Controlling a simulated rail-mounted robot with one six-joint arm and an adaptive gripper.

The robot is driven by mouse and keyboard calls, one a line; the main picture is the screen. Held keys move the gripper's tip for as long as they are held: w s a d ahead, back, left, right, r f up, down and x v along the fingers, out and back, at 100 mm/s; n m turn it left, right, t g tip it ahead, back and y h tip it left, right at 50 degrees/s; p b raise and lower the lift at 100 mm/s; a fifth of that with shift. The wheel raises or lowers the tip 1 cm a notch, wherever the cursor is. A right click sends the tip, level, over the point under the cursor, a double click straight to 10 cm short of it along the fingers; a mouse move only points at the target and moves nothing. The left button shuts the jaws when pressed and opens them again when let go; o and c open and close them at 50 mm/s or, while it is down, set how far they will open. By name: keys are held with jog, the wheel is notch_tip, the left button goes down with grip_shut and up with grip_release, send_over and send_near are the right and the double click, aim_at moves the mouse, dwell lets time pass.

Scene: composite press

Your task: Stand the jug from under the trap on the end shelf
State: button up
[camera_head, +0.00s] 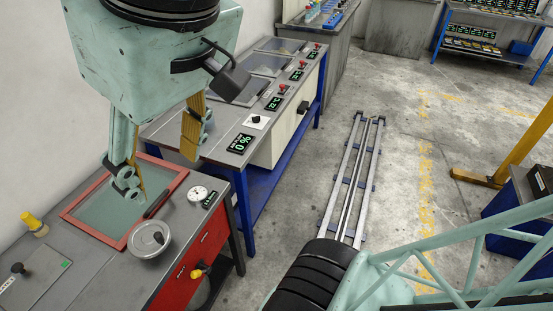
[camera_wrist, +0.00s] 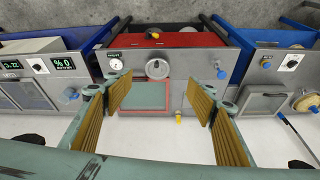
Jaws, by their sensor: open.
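My gripper (camera_head: 160,162) is open and empty, high over the bench with the red-framed panel (camera_head: 112,205). Its two yellow-padded fingers stand wide apart, and they also show in the wrist view (camera_wrist: 160,100). The panel lies below and between them in the wrist view (camera_wrist: 145,95). I cannot make out a jug, a trap or an end shelf for certain in either view.
The bench also carries a round metal lid (camera_head: 149,240), a dial gauge (camera_head: 198,194) and a yellow-topped fitting (camera_head: 33,223). Red drawers (camera_head: 193,262) form its front. A bench with digital displays (camera_head: 240,143) adjoins it. Floor rails (camera_head: 352,185) run along the aisle.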

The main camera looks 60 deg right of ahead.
jog(key=shift+s+d+f, duration=0.2)
jog(key=shift+s, duration=0.5)
jog(key=shift+s+d+f, duration=0.15)
jog(key=shift+s+f, duration=0.05)
jog(key=shift+s, duration=0.5)
